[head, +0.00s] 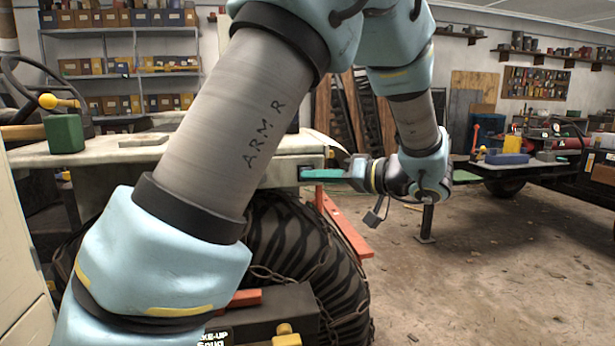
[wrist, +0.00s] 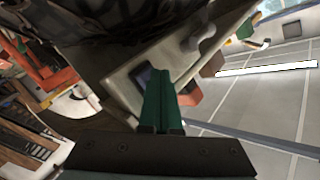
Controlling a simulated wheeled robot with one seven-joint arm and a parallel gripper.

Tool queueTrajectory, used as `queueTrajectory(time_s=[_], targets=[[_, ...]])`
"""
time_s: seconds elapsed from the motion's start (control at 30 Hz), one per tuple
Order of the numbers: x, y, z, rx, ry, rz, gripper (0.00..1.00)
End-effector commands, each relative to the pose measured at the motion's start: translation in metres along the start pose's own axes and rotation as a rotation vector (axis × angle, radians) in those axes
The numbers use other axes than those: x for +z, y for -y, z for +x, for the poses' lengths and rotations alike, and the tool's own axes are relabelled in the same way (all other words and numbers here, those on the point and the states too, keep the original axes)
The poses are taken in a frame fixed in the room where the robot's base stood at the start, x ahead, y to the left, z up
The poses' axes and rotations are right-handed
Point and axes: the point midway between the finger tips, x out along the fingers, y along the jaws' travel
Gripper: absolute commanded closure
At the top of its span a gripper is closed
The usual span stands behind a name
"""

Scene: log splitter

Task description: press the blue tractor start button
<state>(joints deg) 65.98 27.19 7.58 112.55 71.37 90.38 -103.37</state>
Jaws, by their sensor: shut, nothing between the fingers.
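My gripper (head: 306,173) reaches left with its green fingers shut and empty, at the end of the tractor's pale fender (head: 270,174). In the wrist view the two fingers (wrist: 161,74) lie side by side. Their tips are at a dark panel (wrist: 140,77) with a bluish face, set in the pale body. The fingers cover part of this panel. The blue start button cannot be clearly made out. I cannot tell whether the tips touch the panel.
A large chained tire (head: 300,255) stands below the fender. A red bar (head: 347,228) slopes down beside it. A green block (head: 64,134) sits on the tractor at the left. Concrete floor (head: 480,260) is open at the right, before a flatbed (head: 510,168).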

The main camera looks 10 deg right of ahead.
Motion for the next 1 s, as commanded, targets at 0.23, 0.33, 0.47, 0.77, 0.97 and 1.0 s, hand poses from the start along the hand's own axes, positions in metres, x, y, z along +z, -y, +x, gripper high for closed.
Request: queueTrajectory(time_s=[0.23,0.33,0.47,0.77,0.97,1.0], targets=[[-0.002,-0.002,0.002,0.0,0.0,-0.001,1.0],[-0.002,-0.002,0.003,0.0,0.0,0.0,1.0],[-0.002,-0.002,0.003,0.0,0.0,0.0,1.0],[0.0,0.0,0.0,0.0,-0.001,0.0,1.0],[0.006,0.005,-0.007,0.001,-0.001,0.0,1.0],[0.007,0.006,-0.009,0.001,0.0,0.0,1.0]])
